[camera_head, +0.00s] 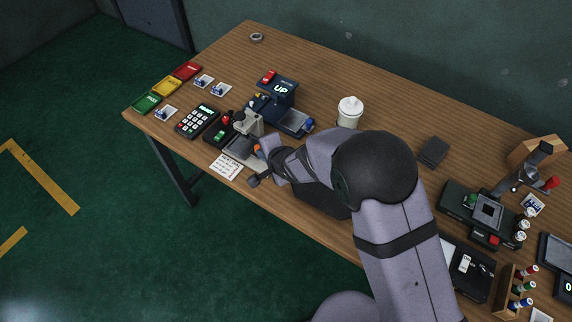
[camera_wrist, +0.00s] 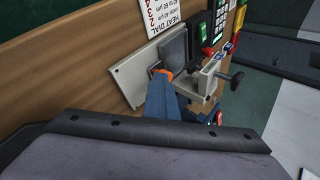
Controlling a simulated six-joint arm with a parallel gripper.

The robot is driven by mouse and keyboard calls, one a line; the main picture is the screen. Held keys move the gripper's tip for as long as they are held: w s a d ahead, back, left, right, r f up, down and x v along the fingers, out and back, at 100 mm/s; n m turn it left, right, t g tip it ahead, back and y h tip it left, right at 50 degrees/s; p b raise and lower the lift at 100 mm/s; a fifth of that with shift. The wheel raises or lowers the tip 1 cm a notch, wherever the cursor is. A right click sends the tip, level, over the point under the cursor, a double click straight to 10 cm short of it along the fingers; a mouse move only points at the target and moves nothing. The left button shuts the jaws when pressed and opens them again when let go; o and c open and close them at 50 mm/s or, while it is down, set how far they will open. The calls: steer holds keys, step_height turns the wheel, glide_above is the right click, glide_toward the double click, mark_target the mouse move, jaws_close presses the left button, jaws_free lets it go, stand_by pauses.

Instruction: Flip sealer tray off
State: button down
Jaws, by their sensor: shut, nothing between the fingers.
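A small light-grey device, which looks like the sealer (camera_head: 249,122), stands near the front edge of the table beside a white card; its bracket and dark knob (camera_wrist: 210,78) show in the wrist view. Its flat light-grey base plate (camera_wrist: 128,74) has a dark tray-like plate (camera_wrist: 173,48) on it. My gripper (camera_wrist: 163,80) is shut and empty, its fingertips close to the dark plate and an orange piece (camera_wrist: 160,71). I cannot tell whether they touch. My arm hides part of the device in the head view.
A keypad (camera_head: 198,121), a dark unit showing "UP" (camera_head: 278,92) and a white jar (camera_head: 349,111) stand nearby. Red, yellow and green trays (camera_head: 167,86) lie at the left end.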

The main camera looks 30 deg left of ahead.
steer(key=shift+s, duration=0.1)
stand_by(0.3)
steer(key=shift+s+d, duration=0.2)
steer(key=shift+d, duration=0.15)
steer(key=d, duration=0.1)
steer(key=s+d, duration=0.1)
steer(key=d, duration=0.1)
steer(key=shift+s+d+r+p, duration=0.1)
steer(key=shift+s+r+p, duration=0.1)
steer(key=shift+r+p, duration=0.15)
steer(key=v, duration=0.9)
steer(key=shift+b, duration=0.35)
steer(key=shift+s+d+r, duration=0.1)
